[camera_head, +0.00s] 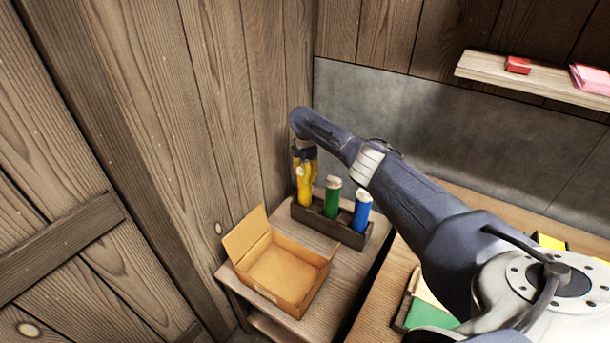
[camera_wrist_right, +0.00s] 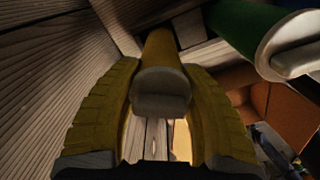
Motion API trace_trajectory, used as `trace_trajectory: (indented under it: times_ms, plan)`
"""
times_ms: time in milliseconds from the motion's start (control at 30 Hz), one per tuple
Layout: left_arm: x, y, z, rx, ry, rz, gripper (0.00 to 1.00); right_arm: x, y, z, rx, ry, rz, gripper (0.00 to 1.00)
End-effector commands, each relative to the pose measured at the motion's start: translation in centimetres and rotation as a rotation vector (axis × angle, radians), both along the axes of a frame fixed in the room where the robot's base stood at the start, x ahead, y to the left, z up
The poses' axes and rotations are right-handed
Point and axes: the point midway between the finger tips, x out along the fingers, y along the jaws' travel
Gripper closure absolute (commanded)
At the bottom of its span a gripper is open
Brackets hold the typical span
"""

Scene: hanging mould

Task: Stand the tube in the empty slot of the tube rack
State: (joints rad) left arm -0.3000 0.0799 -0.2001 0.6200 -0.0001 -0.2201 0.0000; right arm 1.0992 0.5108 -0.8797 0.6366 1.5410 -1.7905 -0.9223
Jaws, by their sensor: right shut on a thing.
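The tube rack (camera_head: 329,228) is a dark wooden block on the small side table. A green tube (camera_head: 332,200) stands in its middle slot and a blue tube (camera_head: 361,213) in its right slot, both with white caps. My right gripper (camera_head: 304,178) is shut on a yellow tube with a pale cap (camera_wrist_right: 161,90), at the rack's left slot. The tube (camera_head: 304,196) looks roughly upright there; its lower end is hidden, so I cannot tell how deep it sits. The green tube (camera_wrist_right: 240,32) is close beside the gripper in the wrist view. My left gripper is not in view.
An open cardboard box (camera_head: 283,273) stands in front of the rack on the side table. Wooden walls close in behind and left. A shelf (camera_head: 540,82) with a red box (camera_head: 518,65) hangs at upper right. My right arm hides part of the larger table.

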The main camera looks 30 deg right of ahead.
Motion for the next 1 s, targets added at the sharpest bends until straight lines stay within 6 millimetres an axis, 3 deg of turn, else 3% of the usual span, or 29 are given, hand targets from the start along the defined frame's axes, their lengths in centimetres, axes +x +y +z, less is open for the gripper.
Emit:
trace_trajectory:
  times_ms: [400,433,600,1000]
  plan:
    - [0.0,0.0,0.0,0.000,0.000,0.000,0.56,-0.5,0.0,-0.9,-0.002,0.012,-0.001,1.00]
    - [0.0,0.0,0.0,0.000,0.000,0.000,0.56,-0.5,0.0,-1.0,-0.002,0.013,-0.001,0.55]
    - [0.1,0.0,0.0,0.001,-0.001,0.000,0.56,-0.4,0.0,-0.8,-0.001,0.010,-0.001,0.35]
    - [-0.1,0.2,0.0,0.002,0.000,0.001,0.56,-0.2,0.1,0.2,0.000,0.005,0.000,0.33]
